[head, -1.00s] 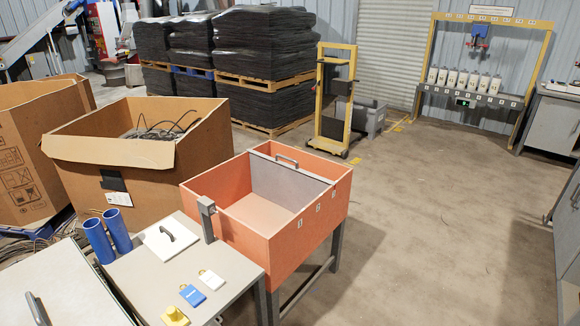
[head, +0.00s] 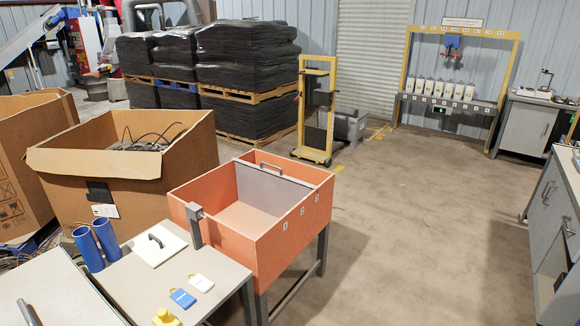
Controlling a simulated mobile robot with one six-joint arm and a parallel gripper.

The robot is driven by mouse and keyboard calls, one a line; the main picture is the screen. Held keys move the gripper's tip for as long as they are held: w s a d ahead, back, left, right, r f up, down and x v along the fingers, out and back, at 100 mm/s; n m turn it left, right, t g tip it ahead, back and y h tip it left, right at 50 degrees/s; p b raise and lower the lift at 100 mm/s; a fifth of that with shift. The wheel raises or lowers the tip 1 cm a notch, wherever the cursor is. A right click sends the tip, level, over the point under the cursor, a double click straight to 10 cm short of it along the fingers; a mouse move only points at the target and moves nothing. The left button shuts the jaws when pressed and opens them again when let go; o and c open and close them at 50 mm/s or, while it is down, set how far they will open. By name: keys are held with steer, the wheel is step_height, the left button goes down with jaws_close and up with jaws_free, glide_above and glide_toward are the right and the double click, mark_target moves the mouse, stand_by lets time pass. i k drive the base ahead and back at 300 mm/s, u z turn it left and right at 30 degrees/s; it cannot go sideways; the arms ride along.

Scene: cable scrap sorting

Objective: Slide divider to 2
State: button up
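The orange bin (head: 268,243) stands on grey legs in the middle of the head view and is open at the top. A grey divider (head: 268,188) stands upright across its inside, nearer the far end, with a handle (head: 273,167) on its top edge. The bin's right wall carries small marks numbered 1 (head: 285,226), 2 (head: 302,211) and 3 (head: 317,198). The divider appears to be in line with the 3 mark. My gripper is not in view.
The floor (head: 420,240) right of the bin is clear.

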mark_target(274, 193)
steer(key=z, duration=0.35)
steer(key=k, duration=1.1)
steer(key=z, duration=0.5)
steer(key=i, duration=1.3)
steer(key=u, duration=0.5)
steer(key=i, duration=0.65)
steer(key=u, duration=0.7)
steer(key=i, duration=0.45)
steer(key=u, duration=0.15)
